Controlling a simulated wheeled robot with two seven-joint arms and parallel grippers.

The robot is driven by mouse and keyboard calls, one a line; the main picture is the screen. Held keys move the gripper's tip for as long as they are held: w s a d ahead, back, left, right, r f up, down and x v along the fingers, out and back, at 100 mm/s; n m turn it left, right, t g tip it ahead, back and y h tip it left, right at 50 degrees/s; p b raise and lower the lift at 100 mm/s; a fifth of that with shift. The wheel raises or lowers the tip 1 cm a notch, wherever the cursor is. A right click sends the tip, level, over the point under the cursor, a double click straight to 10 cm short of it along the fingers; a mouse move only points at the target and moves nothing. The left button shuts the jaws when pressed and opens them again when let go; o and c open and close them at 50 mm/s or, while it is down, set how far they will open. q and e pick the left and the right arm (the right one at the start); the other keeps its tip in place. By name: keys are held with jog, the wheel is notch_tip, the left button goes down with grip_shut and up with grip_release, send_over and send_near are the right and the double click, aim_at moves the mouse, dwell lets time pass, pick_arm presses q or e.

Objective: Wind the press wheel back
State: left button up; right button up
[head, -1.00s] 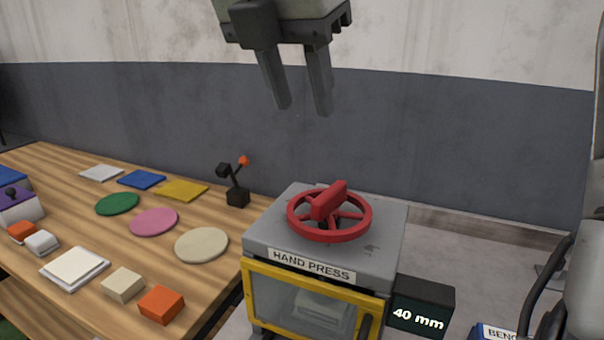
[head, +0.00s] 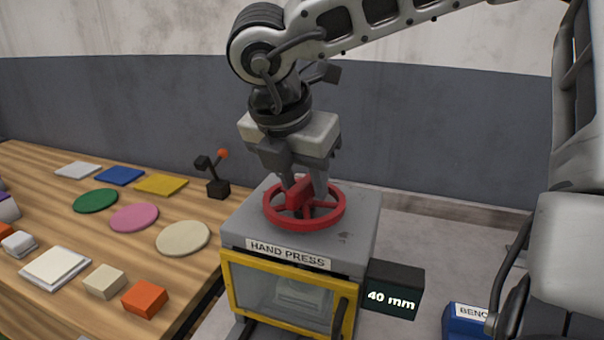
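The red press wheel (head: 332,217) lies flat on top of the grey hand press (head: 358,228), with a raised red bar across its middle. My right gripper (head: 303,190) points straight down over the wheel, its fingers at the bar, one on each side as far as I can see. Whether they touch the bar cannot be told. The display (head: 392,291) on the press's right side reads 40 mm. A yellow-framed clear door (head: 280,290) closes the front, with pale sheets dimly visible behind it. My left gripper is not in view.
A wooden table (head: 60,215) stands left of the press, holding coloured discs, square sheets and small blocks, including an orange block (head: 145,298). A small black stand with an orange ball (head: 218,187) is near the press. A blue box (head: 463,322) sits at lower right.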

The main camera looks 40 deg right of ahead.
grip_shut()
